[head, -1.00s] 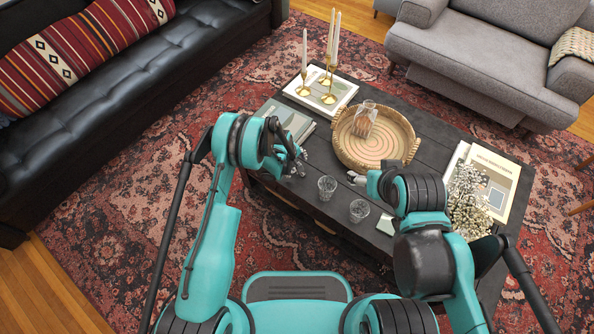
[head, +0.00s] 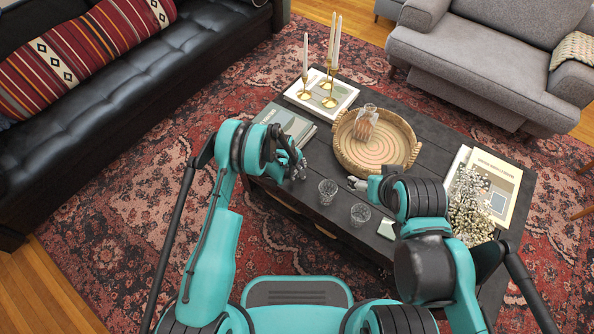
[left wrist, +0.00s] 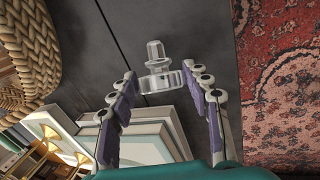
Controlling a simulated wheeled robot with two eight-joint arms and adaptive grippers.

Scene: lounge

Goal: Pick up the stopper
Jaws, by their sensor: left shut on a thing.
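The stopper (left wrist: 158,68) is clear glass, with a wide round base and a narrower knob. In the left wrist view it sits between the fingertips of my left gripper (left wrist: 158,76), which is shut on its wide base. In the head view my left gripper (head: 295,168) is low at the near left part of the dark coffee table (head: 325,160), beside the books; the stopper cannot be made out there. My right gripper (head: 357,184) is over the near side of the table, partly hidden by its arm; its finger opening is unclear.
A round wicker tray (head: 345,155) holds a glass decanter (head: 366,122). Books (head: 290,122), candlesticks (head: 329,100) and white flowers (head: 468,205) occupy other parts of the table.

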